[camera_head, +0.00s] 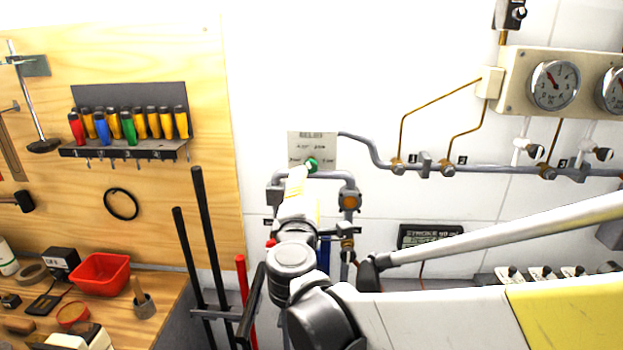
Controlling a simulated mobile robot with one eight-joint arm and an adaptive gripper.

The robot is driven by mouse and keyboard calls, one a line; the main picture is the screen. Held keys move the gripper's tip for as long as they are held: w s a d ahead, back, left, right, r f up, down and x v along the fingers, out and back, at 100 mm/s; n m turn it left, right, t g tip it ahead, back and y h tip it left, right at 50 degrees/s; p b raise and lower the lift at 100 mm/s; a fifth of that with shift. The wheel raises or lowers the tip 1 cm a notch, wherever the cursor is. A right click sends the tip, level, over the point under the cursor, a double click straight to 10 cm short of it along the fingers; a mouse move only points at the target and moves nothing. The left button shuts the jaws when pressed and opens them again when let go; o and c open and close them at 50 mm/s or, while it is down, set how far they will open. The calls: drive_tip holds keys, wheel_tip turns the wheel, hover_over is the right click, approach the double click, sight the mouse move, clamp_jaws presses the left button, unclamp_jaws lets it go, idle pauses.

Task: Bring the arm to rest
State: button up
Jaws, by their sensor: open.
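My arm comes in from the lower right as a broad white and yellow link. It bends at a dark joint near the bottom middle. From there a grey round joint and a narrower white part point away from me toward the wall. That white part overlaps the pipes below a grey wall plate (311,145). A green round knob (312,165) shows just beside its far end; I cannot tell if they touch. My gripper's fingers cannot be made out; the arm's own links hide that end.
Wall pipes (480,170) with brass valves and a gauge panel (513,83) are at the right. A tool board (150,215) and a workbench with a red bin (100,273) are at the left. Upright dark bars (206,235) stand left of my arm.

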drive_tip(key=shift+s, duration=0.25)
drive_tip(key=s+d+f+m+g+h+b, duration=0.1)
drive_tip(key=s+d+f+m+g+b, duration=0.1)
drive_tip(key=s+d+f+m, duration=0.4)
drive_tip(key=s+d+f+m+g+h+b, duration=0.1)
drive_tip(key=d+f+m+g+b, duration=0.15)
drive_tip(key=d, duration=0.55)
drive_tip(key=s+d+f+m+g+h+b, duration=0.1)
drive_tip(key=s+d+f+m+g+b, duration=0.15)
drive_tip(key=s+d+f+m, duration=0.35)
drive_tip(key=s+d+f+m+g+y+b, duration=0.2)
drive_tip(key=s+f+m, duration=0.5)
drive_tip(key=s+f, duration=0.5)
drive_tip(key=s+g+y+b, duration=0.1)
drive_tip(key=g+b, duration=0.1)
drive_tip(key=b, duration=0.1)
drive_tip(key=shift+s+y, duration=0.2)
drive_tip(key=shift+y, duration=0.1)
drive_tip(key=shift+d, duration=0.1)
